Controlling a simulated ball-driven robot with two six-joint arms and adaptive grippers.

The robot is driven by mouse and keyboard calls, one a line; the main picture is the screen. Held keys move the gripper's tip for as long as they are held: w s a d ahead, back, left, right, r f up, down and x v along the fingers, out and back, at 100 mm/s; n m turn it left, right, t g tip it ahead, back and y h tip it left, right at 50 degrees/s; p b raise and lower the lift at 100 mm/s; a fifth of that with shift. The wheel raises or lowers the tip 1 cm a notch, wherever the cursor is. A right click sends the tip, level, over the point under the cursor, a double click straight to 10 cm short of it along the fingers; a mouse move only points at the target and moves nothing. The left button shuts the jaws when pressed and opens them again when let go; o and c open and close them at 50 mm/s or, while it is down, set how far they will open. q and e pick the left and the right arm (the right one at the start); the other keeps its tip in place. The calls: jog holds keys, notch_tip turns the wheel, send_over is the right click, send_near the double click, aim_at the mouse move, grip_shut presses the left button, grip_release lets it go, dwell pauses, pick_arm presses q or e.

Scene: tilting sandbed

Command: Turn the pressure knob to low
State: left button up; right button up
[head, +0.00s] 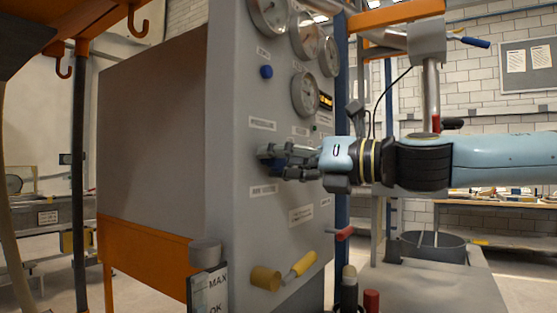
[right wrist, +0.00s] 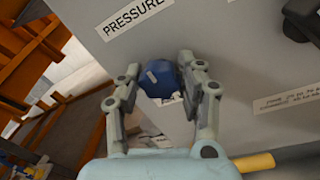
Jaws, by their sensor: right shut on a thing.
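The pressure knob is a blue faceted knob (right wrist: 163,76) on the grey panel, below a white label reading PRESSURE (right wrist: 138,14) in the right wrist view. A small pale mark shows on its face, but I cannot tell which setting it points to. My right gripper (right wrist: 160,66) is shut on the knob, one finger on each side. In the head view my right gripper (head: 271,160) reaches in from the right against the panel's front and largely hides the knob. My left gripper is not in view.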

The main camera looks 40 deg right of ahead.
jog(key=shift+f, duration=0.15)
jog(key=o, duration=1.2)
